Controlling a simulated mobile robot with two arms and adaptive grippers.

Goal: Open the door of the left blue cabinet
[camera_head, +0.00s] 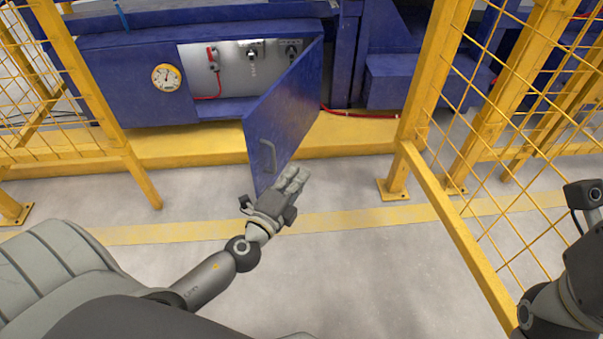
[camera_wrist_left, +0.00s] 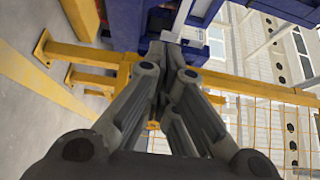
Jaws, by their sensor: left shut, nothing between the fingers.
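The blue cabinet (camera_head: 130,70) stands at the upper left of the head view. Its door (camera_head: 283,118) stands swung open toward me, hinged on the right. The open front shows a grey panel with switches (camera_head: 245,65). A grey handle (camera_head: 268,156) is on the door's outer part, near its lower free edge. My left gripper (camera_head: 298,178) is just below and right of the door's lower edge, shut and empty. Its shut fingers also show in the left wrist view (camera_wrist_left: 172,62). I cannot tell whether it touches the door. My right gripper is not in view; part of my right arm shows at the right edge.
A yellow mesh fence (camera_head: 490,90) with posts stands at right, and another yellow fence (camera_head: 75,80) at left. A yellow base beam (camera_head: 360,135) runs below the cabinet. A round gauge (camera_head: 166,77) is on the cabinet front. Grey floor in front is clear.

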